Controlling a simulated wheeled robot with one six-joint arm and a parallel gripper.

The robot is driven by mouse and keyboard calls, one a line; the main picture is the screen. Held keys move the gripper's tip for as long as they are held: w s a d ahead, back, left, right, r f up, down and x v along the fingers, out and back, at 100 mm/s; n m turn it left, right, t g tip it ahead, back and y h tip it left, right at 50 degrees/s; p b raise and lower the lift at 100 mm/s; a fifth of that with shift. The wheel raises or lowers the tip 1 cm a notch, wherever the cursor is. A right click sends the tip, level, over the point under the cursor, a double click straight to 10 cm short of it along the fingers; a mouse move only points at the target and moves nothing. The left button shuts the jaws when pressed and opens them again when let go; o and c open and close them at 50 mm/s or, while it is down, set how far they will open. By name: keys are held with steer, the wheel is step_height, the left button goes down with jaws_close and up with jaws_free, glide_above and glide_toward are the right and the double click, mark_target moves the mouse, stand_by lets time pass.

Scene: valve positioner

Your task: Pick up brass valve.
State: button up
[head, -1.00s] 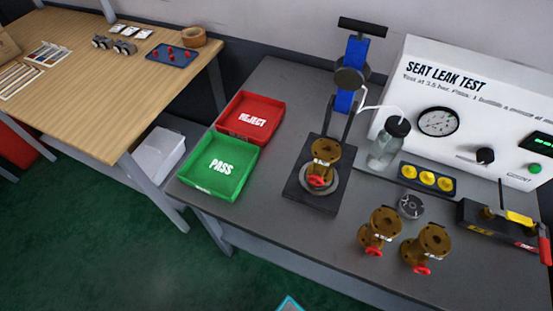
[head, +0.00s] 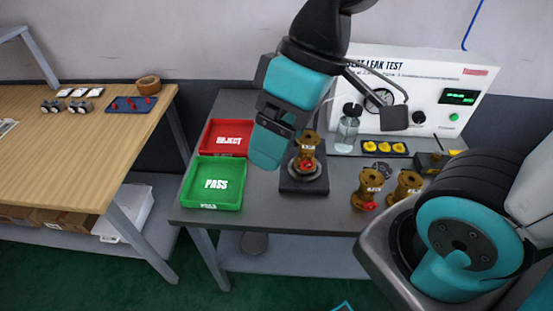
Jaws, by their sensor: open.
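Three brass valves with red handwheels show in the head view. One brass valve (head: 308,150) stands upright on the black base of the test stand (head: 300,182). Two more stand on the grey bench to the right, a left one (head: 368,184) and a right one (head: 405,187).
A red REJECT tray (head: 224,138) and a green PASS tray (head: 214,183) sit at the bench's left. The white leak tester (head: 440,85), a glass bottle (head: 347,130) and yellow caps (head: 372,147) are behind. My arm hides the bench's right end.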

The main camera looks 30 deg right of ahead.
steer(key=w+d+f+n+b, duration=0.1)
steer(key=w+d+f+b, duration=0.35)
steer(key=w, duration=0.35)
steer(key=n+t+b, duration=0.2)
steer(key=b, duration=0.2)
glide_above(310, 136)
steer(key=s+a, duration=0.2)
steer(key=s, duration=0.3)
step_height(310, 136, down, 4)
steer(key=f, duration=0.1)
steer(key=w+d+f, duration=0.2)
steer(key=d, duration=0.5)
steer(key=shift+n+h, duration=0.3)
steer(key=shift+n, duration=0.2)
steer(key=x, duration=1)
steer(key=shift+a+f, duration=0.3)
steer(key=shift+a, duration=0.05)
steer(key=shift+p+x, duration=0.6)
steer(key=shift+x, duration=2.3)
steer(key=shift+w+d, duration=0.1)
steer(key=c, duration=1.3)
